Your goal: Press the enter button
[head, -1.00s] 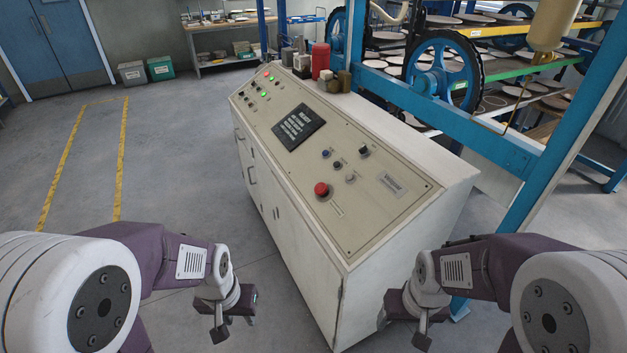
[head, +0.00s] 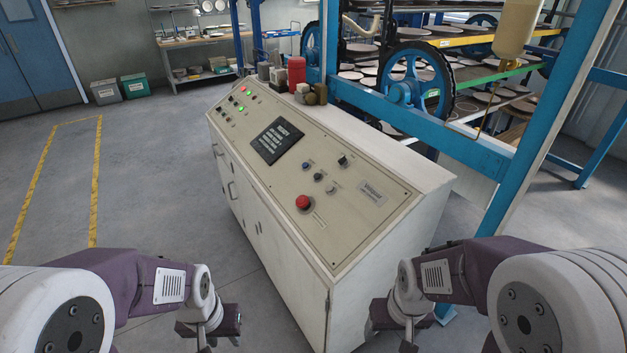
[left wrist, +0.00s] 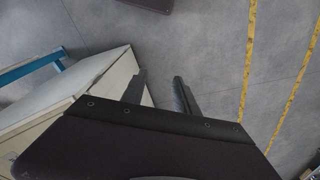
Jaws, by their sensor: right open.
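The control console (head: 340,235) stands ahead with a sloped cream panel. On the panel are a dark keypad or display (head: 277,141) with pale lettering, a red mushroom button (head: 303,202), small dark and grey knobs or buttons (head: 318,177), and small lit indicators (head: 241,107) at the far end. Labels are too small to read, so I cannot tell which is the enter button. My left gripper (head: 212,335) is low, left of the console; in the left wrist view its two fingers (left wrist: 158,85) are apart and empty. My right gripper (head: 392,328) is open, low by the console's near right side. Neither touches the panel.
Red and brown containers (head: 296,72) stand on the console's back ledge. A blue frame with wheels (head: 415,87) and racks of plates stands behind to the right. A blue post (head: 535,130) rises at right. Open floor (head: 150,170) lies to the left.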

